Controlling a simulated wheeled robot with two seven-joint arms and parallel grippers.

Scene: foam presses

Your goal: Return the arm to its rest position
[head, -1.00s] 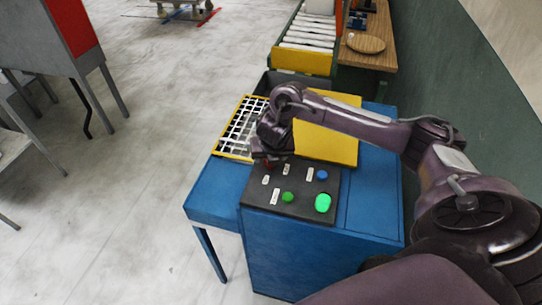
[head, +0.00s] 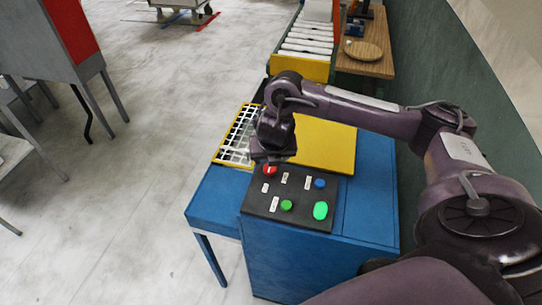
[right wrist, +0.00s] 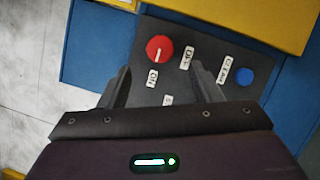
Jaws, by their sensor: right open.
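My right arm reaches in from the right in the head view, and its gripper (head: 270,157) hangs above the far left part of the black control panel (head: 290,226). In the right wrist view the two fingers of the gripper (right wrist: 160,88) are apart, with nothing between them but the panel below. The red knob (right wrist: 159,49) with a white mark lies beyond the fingertips, by the ON and OFF labels. It also shows just below the gripper in the head view (head: 269,170). My left gripper is not in view.
The panel sits on a blue machine (head: 365,215) with a yellow plate (head: 325,145) and a white grid (head: 238,137). Blue (head: 319,183) and green (head: 320,210) buttons are on the panel. A roller conveyor (head: 303,50) and wooden table (head: 367,62) stand behind. A green wall is at right.

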